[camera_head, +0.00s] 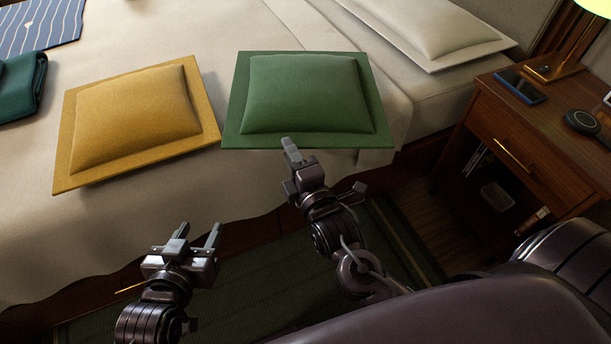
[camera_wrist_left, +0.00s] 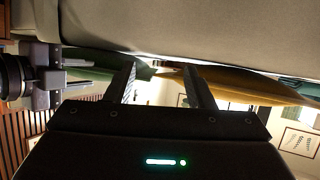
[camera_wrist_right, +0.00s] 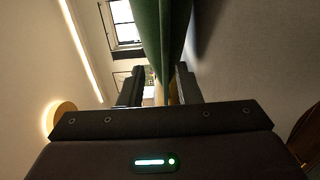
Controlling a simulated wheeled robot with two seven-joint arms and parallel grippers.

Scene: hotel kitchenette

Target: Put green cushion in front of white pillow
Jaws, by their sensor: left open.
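The green cushion (camera_head: 305,95) lies roughly flat at the near edge of the bed, in the middle of the head view. My right gripper (camera_head: 291,148) is at its near edge, one finger above and the other hidden beneath. The right wrist view shows the cushion's green edge (camera_wrist_right: 165,45) between the fingers, so the gripper appears shut on it. The white pillow (camera_head: 435,25) lies at the top right of the head view, behind the green cushion and to its right. My left gripper (camera_head: 195,236) is open and empty, in front of the bed below the yellow cushion.
A yellow cushion (camera_head: 135,115) lies left of the green one, their near corners close together. A dark green folded cloth (camera_head: 22,85) and a blue striped item (camera_head: 40,25) are further left. A wooden nightstand (camera_head: 540,125) with a phone (camera_head: 521,86) stands at the right.

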